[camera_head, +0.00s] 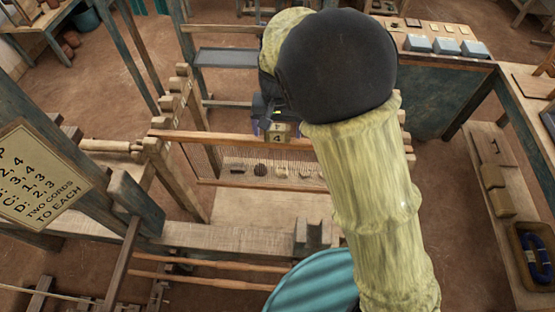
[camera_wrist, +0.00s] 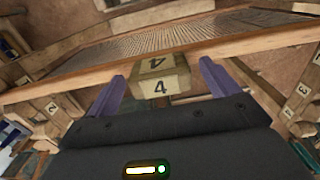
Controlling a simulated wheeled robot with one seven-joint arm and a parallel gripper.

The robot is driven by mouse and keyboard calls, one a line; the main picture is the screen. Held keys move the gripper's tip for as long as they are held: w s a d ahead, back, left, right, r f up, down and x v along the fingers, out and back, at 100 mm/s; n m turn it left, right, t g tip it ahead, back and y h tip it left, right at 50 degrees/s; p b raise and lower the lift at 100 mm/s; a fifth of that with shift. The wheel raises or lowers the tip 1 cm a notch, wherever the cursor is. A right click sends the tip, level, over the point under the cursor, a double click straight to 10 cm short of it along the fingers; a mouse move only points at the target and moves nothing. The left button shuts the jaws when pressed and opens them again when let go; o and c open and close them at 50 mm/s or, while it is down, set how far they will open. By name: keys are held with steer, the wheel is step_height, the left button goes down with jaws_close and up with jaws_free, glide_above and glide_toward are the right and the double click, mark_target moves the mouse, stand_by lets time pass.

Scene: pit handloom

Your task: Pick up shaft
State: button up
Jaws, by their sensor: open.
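The shaft (camera_head: 210,137) is a long wooden frame with thin cords strung between an upper and a lower bar. It lies across the notched side rails of the loom. A pale block marked 4 (camera_head: 278,138) sits at the middle of its upper bar; in the wrist view the block (camera_wrist: 160,86) stands between my two purple fingers. My gripper (camera_wrist: 162,72) is open, with a finger on each side of the block and visible gaps. In the head view my gripper (camera_head: 276,129) is at the block, and my arm hides the shaft's right part.
Notched wooden posts (camera_head: 160,160) flank the shaft. A sign with cord numbers (camera_head: 38,180) is at left. A teal round thing (camera_head: 315,285) stands at bottom centre. A table with blue boxes (camera_head: 445,46) is at upper right, and a grey tray (camera_head: 226,57) lies behind the loom.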

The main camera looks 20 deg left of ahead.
steer(key=shift+f, duration=0.2)
steer(key=shift+c, duration=0.5)
steer(key=shift+r, duration=0.1)
steer(key=c, duration=1.6)
steer(key=shift+r, duration=0.1)
step_height(320, 180, up, 10)
steer(key=b, duration=0.3)
steer(key=shift+f, duration=0.2)
